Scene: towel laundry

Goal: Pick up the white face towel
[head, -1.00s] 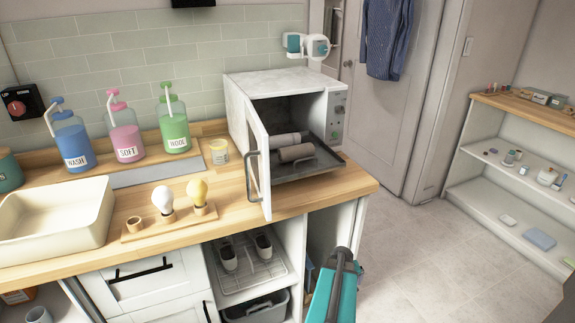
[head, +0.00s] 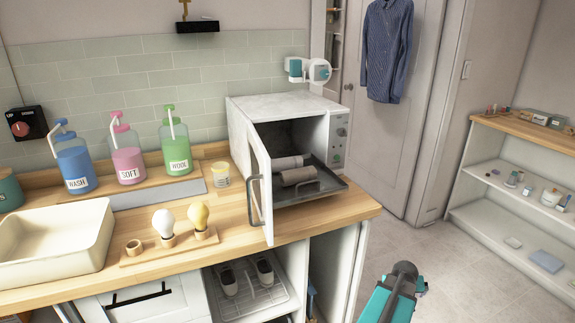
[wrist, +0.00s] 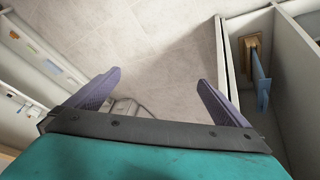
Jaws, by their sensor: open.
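Two rolled towels lie on the dark pulled-out tray (head: 330,184) of a white, open-fronted warmer cabinet (head: 285,105) on the counter. The rear roll is paler and looks like the white face towel (head: 287,162). The front roll (head: 298,176) is a darker grey-beige. My gripper shows in the wrist view (wrist: 160,90) with its purple fingers wide apart and nothing between them. In the head view only my teal arm end shows, low and right of the counter; the fingertips cannot be made out. The towels are not in the wrist view.
The cabinet's door (head: 259,185) stands open toward the front left. Light bulbs on a wooden holder (head: 168,246), a sink (head: 55,245) and soap bottles (head: 127,155) are left of it. A shelf unit (head: 520,175) stands at right. Floor (head: 440,260) between is clear.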

